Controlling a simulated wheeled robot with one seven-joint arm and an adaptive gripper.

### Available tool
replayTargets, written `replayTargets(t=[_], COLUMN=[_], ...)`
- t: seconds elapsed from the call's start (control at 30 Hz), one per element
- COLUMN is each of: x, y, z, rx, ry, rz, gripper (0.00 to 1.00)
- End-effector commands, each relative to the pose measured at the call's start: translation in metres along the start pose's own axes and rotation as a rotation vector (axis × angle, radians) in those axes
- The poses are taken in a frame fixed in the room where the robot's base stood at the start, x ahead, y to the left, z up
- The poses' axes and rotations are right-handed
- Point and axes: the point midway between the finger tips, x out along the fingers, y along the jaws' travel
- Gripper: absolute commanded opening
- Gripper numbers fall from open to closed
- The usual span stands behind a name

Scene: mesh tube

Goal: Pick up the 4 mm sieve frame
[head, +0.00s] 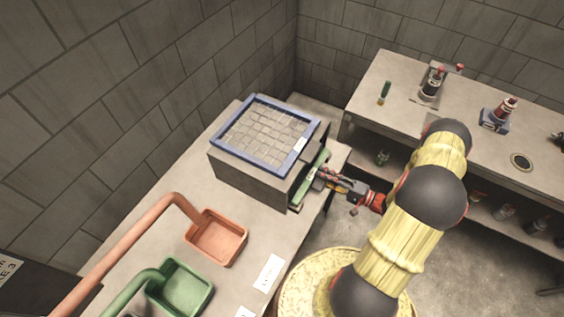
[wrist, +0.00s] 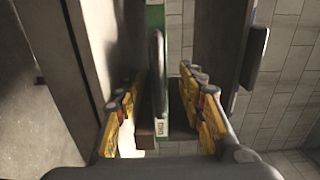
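A grey box-shaped stand (head: 255,178) on the bench carries a blue-rimmed mesh frame (head: 228,155) on top. A green frame (head: 304,192) stands at its right side, in or against an opening. Its size marking cannot be read in the head view. My gripper (head: 328,176) is at the green frame. In the wrist view, the green frame (wrist: 154,18) runs upright, with a dark bar handle (wrist: 158,75) in front of it. My gripper (wrist: 163,85) is open, its yellow fingers on both sides of the handle, with gaps visible. A small white label on the green frame is unreadable.
An orange tray (head: 216,238) and a green tray (head: 180,288), each with a pipe above, are on the near bench. A second bench (head: 460,110) with bottles and tools stands right. Dark panels (wrist: 256,50) flank the gripper in the wrist view.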

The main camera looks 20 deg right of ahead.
Motion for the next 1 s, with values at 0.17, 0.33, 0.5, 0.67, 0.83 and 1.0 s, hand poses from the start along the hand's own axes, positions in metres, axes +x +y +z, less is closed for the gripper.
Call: replayTargets(t=[0.17,0.33,0.5,0.67,0.83,1.0], x=[0.011,0.033,0.054,0.059,0.059,0.059], y=[0.001,0.003,0.003,0.003,0.002,0.002], z=[0.0,-0.001,-0.001,-0.002,-0.002,-0.002], rx=[0.0,0.0,0.0,0.0,0.0,0.0], ry=[-0.001,-0.003,-0.002,0.0,0.001,0.001], rz=[0.0,0.0,0.0,0.0,0.0,0.0], gripper=[0.39,0.39,0.39,0.39,0.39,0.29])
